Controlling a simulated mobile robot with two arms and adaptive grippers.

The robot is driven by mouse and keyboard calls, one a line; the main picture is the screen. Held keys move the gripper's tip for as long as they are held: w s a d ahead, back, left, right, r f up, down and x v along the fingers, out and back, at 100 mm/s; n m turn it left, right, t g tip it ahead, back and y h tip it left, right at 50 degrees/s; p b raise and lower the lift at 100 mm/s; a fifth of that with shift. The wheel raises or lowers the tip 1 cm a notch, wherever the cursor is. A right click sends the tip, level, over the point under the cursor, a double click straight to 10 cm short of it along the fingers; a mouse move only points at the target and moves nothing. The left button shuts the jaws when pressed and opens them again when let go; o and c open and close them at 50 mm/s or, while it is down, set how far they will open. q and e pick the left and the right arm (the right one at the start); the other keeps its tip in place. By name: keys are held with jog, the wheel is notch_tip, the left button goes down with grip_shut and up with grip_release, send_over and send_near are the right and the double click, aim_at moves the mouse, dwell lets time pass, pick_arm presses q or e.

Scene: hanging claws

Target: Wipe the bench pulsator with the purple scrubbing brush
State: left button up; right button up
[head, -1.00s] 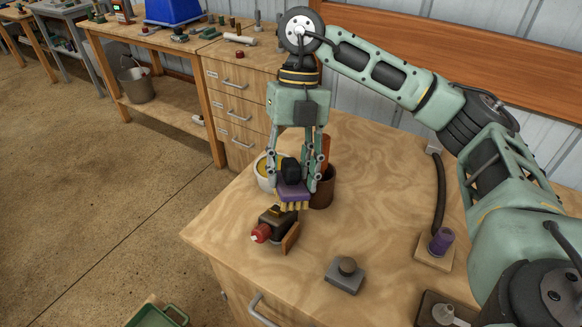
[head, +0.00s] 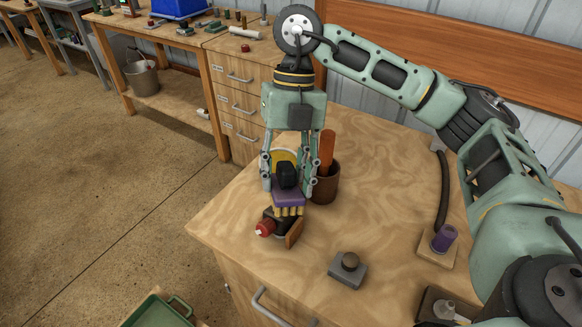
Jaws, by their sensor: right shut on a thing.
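My right gripper (head: 289,184) is shut on the black handle of the purple scrubbing brush (head: 289,198). The brush is held level, with its yellow bristles pointing down. Directly under it is a dark device (head: 282,226) with a red cap at its left and a wooden piece at its right; this appears to be the bench pulsator. The bristles overlap the top of the device in the picture; I cannot tell whether they touch it. The brush hides the device's far part. My left gripper is out of view.
A grey block with a round knob (head: 348,270) and a purple-topped fitting (head: 443,240) stand to the right. The bench middle is clear.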

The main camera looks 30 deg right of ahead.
jog(key=shift+s+a+r+p, duration=0.15)
jog(key=shift+s+a, duration=0.1)
jog(key=shift+a, duration=0.2)
jog(key=shift+s+a+r+p, duration=0.1)
jog(key=shift+s+a+p, duration=0.1)
jog(key=shift+a, duration=0.25)
jog(key=shift+s+a, duration=0.15)
jog(key=shift+a, duration=0.1)
jog(key=shift+s+a, duration=0.1)
jog(key=shift+a, duration=0.05)
jog(key=shift+w+d+f+b, duration=0.2)
jog(key=shift+w+d, duration=0.05)
jog(key=shift+d, duration=0.25)
jog(key=shift+w+d+f+b, duration=0.2)
jog(key=shift+d, duration=0.25)
jog(key=shift+w+d+f+b, duration=0.15)
jog(key=shift+w+d, duration=0.15)
jog(key=shift+d, duration=0.25)
jog(key=shift+w+d+f+b, duration=0.1)
jog(key=shift+w+d, duration=0.2)
jog(key=shift+d, duration=0.3)
jog(key=shift+w+d+f+b, duration=0.15)
jog(key=shift+w+d, duration=0.15)
jog(key=shift+d, duration=0.25)
jog(key=shift+r, duration=0.1)
jog(key=shift+r, duration=0.15)
jog(key=shift+p+v, duration=2.4)
jog(key=shift+v, duration=0.45)
